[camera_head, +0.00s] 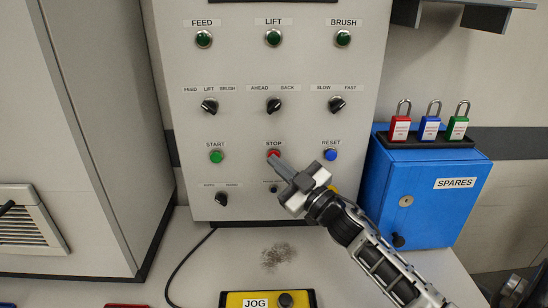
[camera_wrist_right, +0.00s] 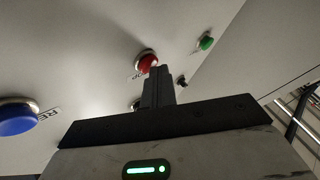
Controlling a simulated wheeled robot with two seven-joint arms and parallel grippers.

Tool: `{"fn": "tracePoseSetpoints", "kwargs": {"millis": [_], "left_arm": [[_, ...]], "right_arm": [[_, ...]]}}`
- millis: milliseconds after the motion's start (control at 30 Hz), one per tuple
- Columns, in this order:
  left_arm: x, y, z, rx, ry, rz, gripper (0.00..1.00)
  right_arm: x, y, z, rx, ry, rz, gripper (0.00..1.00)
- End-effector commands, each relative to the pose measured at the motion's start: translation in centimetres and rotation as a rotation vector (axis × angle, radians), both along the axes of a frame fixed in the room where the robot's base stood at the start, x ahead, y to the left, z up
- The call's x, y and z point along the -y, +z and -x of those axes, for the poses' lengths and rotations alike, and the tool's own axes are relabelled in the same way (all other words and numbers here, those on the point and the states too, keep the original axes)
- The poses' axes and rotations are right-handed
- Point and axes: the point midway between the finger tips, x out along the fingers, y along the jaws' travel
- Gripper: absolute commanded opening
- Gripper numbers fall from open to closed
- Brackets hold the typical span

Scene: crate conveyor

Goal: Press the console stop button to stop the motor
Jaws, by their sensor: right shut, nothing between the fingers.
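The red stop button (camera_head: 273,153) sits on the grey console panel (camera_head: 240,128) under the STOP label, between the green start button (camera_head: 215,156) and the blue reset button (camera_head: 330,154). My right gripper (camera_head: 276,161) is shut and empty, its fingertips at the lower edge of the red button. In the right wrist view, the shut fingers (camera_wrist_right: 160,72) point at the red button (camera_wrist_right: 146,61) and overlap its edge. I cannot tell whether they touch it. The blue button (camera_wrist_right: 15,118) and green button (camera_wrist_right: 205,41) also show there. My left gripper is not in view.
A blue SPARES box (camera_head: 425,190) with several padlocks on top stands right of the console. Dark selector knobs (camera_head: 274,105) and green lamps (camera_head: 273,37) lie above the buttons. A yellow JOG box (camera_head: 235,300) and a black cable (camera_head: 187,262) lie in front.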

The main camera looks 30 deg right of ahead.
Motion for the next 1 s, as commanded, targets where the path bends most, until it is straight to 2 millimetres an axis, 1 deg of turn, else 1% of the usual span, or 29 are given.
{"fn": "tracePoseSetpoints", "kwargs": {"millis": [233,533,867,1000], "left_arm": [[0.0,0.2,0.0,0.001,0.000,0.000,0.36],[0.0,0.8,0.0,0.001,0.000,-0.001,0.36],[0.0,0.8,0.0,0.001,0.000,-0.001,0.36],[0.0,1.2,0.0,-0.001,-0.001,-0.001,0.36]], "right_arm": [[0.0,0.1,0.2,-0.001,-0.003,-0.001,0.00],[-0.7,0.0,1.4,-0.001,-0.003,-0.001,0.00],[-0.9,0.0,1.5,0.000,-0.001,0.000,0.00],[-1.4,0.0,2.4,-0.002,-0.001,-0.004,0.00]]}}
